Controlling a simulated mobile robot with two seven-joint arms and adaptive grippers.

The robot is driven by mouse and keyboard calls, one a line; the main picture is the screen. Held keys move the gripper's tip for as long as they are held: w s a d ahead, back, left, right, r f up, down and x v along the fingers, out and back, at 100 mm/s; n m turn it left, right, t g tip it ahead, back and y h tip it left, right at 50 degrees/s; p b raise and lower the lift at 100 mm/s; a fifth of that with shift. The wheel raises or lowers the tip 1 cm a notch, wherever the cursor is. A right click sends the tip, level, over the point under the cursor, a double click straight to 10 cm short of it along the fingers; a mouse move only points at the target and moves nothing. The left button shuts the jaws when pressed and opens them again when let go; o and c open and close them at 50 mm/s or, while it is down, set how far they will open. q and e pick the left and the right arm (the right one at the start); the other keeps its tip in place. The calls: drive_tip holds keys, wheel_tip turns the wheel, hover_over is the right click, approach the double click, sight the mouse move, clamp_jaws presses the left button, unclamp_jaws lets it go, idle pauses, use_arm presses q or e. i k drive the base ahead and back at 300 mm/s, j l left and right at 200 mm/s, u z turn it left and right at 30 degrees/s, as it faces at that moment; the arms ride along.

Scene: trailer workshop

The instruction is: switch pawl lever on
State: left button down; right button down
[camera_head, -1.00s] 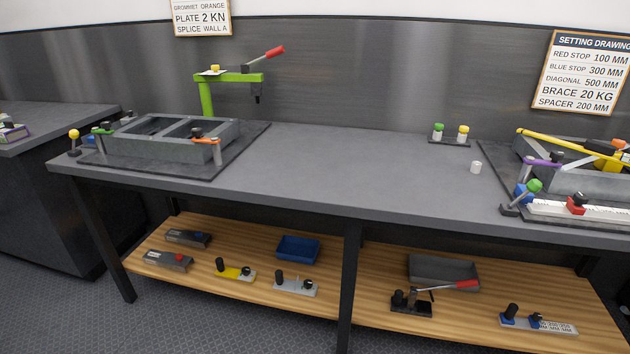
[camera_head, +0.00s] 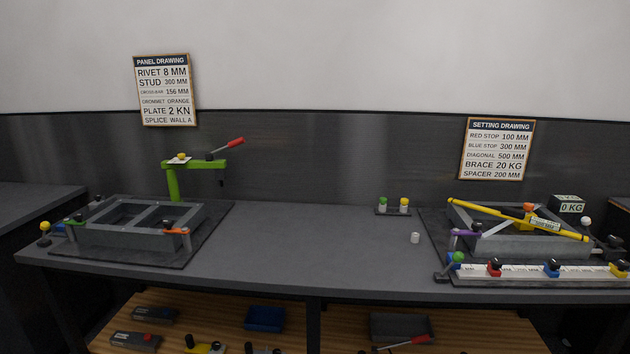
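No part carries the label pawl lever, and I cannot tell which lever it is. A green-knobbed lever (camera_head: 458,259) stands at the left end of the white ruler rail on the right of the bench. A white-knobbed lever (camera_head: 586,222) stands at the far right, by the yellow brace (camera_head: 515,219). A yellow-knobbed lever (camera_head: 45,228) stands upright at the bench's left front corner. A red-handled lever (camera_head: 227,145) sits on top of the green press (camera_head: 174,180), its handle angled up to the right. Neither of my grippers is in view.
The grey bench top (camera_head: 310,250) is clear in the middle, except for a small white cylinder (camera_head: 415,238). A grey frame (camera_head: 138,221) sits on the left. Green and yellow knobs stand at the back on a small plate (camera_head: 393,211). A display box (camera_head: 568,204) reads 0 KG.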

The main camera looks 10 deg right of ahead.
sight(585, 222)
drive_tip(key=z, duration=1.8)
drive_tip(key=u, duration=0.35)
drive_tip(key=i+l+u, duration=0.5)
drive_tip(key=l+u, duration=0.2)
drive_tip(key=l, duration=0.2)
drive_tip(key=i+l, duration=0.15)
drive_tip(key=l, duration=0.25)
drive_tip(key=i+l+u, duration=0.1)
drive_tip(key=l, duration=0.25)
drive_tip(key=i+l, duration=0.25)
drive_tip(key=l, duration=0.15)
drive_tip(key=i+l, duration=0.15)
drive_tip(key=l, duration=0.25)
drive_tip(key=i+l+u, duration=0.1)
drive_tip(key=l, duration=0.3)
drive_tip(key=i+l, duration=0.2)
drive_tip(key=l, duration=0.25)
